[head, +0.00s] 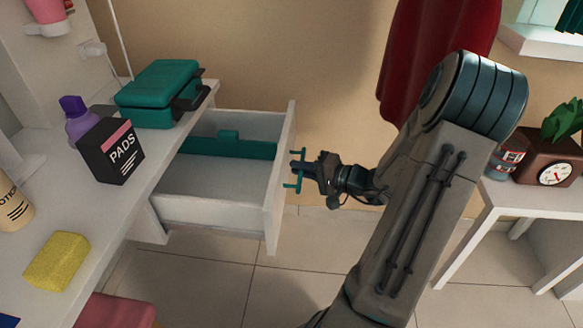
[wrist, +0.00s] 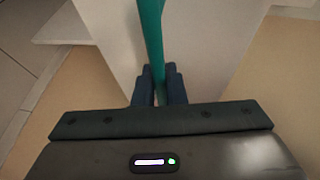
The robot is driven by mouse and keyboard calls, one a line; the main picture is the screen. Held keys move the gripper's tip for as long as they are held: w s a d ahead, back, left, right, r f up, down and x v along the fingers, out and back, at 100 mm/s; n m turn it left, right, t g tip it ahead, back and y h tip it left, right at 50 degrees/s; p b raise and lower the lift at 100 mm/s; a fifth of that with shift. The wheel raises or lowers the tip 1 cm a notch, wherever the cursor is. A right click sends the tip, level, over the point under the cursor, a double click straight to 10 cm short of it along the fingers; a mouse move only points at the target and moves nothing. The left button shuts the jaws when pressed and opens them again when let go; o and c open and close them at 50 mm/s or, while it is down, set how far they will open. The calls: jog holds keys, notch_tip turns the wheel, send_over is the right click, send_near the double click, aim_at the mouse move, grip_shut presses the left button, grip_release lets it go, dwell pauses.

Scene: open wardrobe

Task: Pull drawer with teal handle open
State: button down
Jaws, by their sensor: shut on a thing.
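The drawer (head: 277,190) is white and stands well out from under the white counter in the head view. Its inside shows a teal divider (head: 228,148) and a bare bottom. A teal bar handle (head: 299,155) is on the drawer's front. In the wrist view the handle (wrist: 151,45) runs up from between the fingers, in front of the white drawer front (wrist: 110,35). My gripper (head: 303,170) is shut on the handle; its fingers also show in the wrist view (wrist: 158,88). The part of the handle between the fingers is hidden.
The counter (head: 150,185) holds a teal case (head: 158,92), a black PADS box (head: 110,150), a purple bottle (head: 80,120) and a yellow sponge (head: 57,261). A red cloth (head: 440,50) hangs behind my arm. A white side table (head: 500,196) stands at right. Tiled floor is clear below the drawer.

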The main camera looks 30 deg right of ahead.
jog(key=shift+s+d, duration=0.45)
jog(key=shift+d, duration=0.25)
jog(key=c, duration=1.5)
grip_release()
jog(key=shift+s, duration=0.1)
